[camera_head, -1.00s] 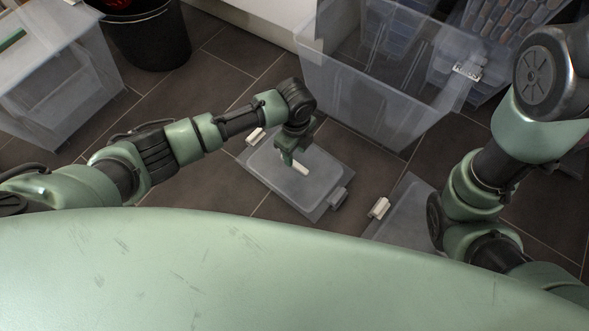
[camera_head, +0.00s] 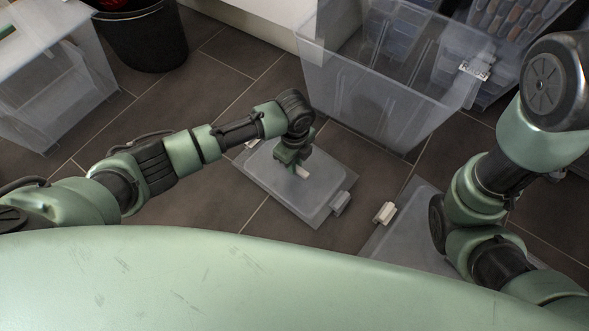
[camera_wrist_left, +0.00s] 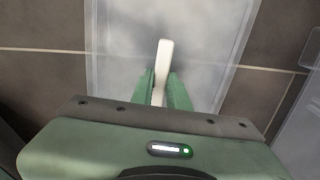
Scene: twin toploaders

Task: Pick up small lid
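The small lid (camera_head: 268,187) is a translucent grey rectangular panel lying on the floor, with light clips (camera_head: 341,203) at its ends. It also fills the upper middle of the left wrist view (camera_wrist_left: 120,60). A white bar-shaped handle (camera_head: 304,172) is near its centre. My left gripper (camera_head: 296,163) points down at the handle. In the left wrist view its green fingers (camera_wrist_left: 160,84) flank the white handle (camera_wrist_left: 163,52) closely, one on each side. Whether they press on it cannot be told. My right gripper is out of view.
A second translucent lid (camera_head: 388,241) lies to the right, partly hidden by my body, with a white clip (camera_head: 385,213). A large clear bin (camera_head: 365,100) stands behind the small lid. A black bucket (camera_head: 150,42) and another clear bin (camera_head: 65,95) are at the left.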

